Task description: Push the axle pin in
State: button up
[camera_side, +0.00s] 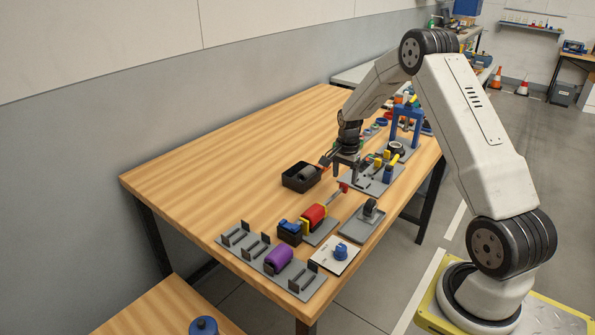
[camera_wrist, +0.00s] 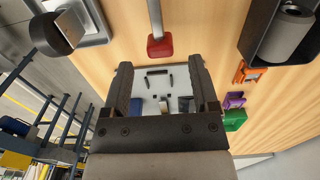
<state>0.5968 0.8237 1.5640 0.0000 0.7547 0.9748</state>
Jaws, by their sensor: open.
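I cannot tell for certain which part is the axle pin. A wheel unit (camera_side: 370,208) stands on a grey plate (camera_side: 358,226) right of the red cylinder; its dark wheel (camera_wrist: 52,36) also shows at the upper left of the wrist view. A grey rod (camera_side: 334,197) with a red end (camera_side: 344,187) reaches from the red cylinder (camera_side: 314,215) towards my gripper (camera_side: 347,174). In the wrist view this red end (camera_wrist: 160,46) lies just ahead of my open, empty gripper (camera_wrist: 160,66), apart from the fingers. Any pin in the wheel is too small to see.
A black box (camera_side: 301,177) holding a grey roller (camera_wrist: 286,36) stands left of my gripper. A blue frame (camera_side: 407,112) and several small parts stand behind. The table's left part is clear.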

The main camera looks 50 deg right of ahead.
aim_at(344, 183)
jog(key=shift+f, duration=2)
grip_shut()
